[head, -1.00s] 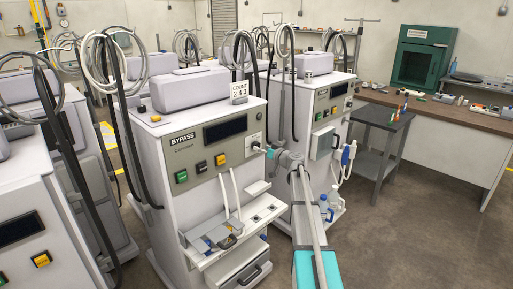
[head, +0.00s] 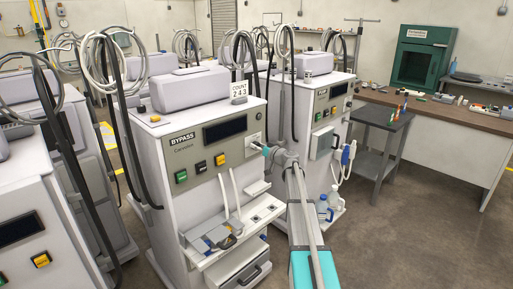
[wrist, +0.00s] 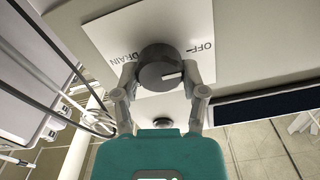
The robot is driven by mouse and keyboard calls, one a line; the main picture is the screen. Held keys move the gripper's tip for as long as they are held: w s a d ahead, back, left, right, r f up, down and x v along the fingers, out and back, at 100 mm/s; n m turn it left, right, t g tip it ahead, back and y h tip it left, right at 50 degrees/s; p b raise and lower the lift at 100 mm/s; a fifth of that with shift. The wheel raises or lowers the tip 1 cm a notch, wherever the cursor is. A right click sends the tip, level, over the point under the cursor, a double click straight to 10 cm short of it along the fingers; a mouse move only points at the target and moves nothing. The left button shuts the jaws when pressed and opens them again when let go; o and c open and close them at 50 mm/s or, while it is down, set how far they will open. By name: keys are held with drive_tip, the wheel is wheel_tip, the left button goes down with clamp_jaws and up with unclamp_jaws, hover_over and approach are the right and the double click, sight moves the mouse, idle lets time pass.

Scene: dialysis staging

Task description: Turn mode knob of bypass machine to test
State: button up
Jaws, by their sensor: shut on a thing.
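The bypass machine (head: 195,190) stands in the middle of the head view, with its "BYPASS" label at the upper left of the front. Its mode knob (wrist: 160,66) is a dark grey round dial with a white pointer mark, on a white plate (wrist: 108,32) reading "DRAIN" and "OFF". In the wrist view the pointer is toward the right, below "OFF". No "TEST" word is visible. My gripper (wrist: 162,76) is shut on the knob, one finger on each side. In the head view my gripper (head: 268,150) is at the panel's right side and hides the knob.
Green and orange buttons (head: 201,167) are left of the plate on the panel. A shelf (head: 260,208) juts out below. A similar machine (head: 325,115) stands close behind at the right. A grey side table (head: 378,118) is farther right, with open floor in front.

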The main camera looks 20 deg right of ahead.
drive_tip(key=shift+c, duration=1)
drive_tip(key=shift+a, duration=0.25)
drive_tip(key=shift+d, duration=0.1)
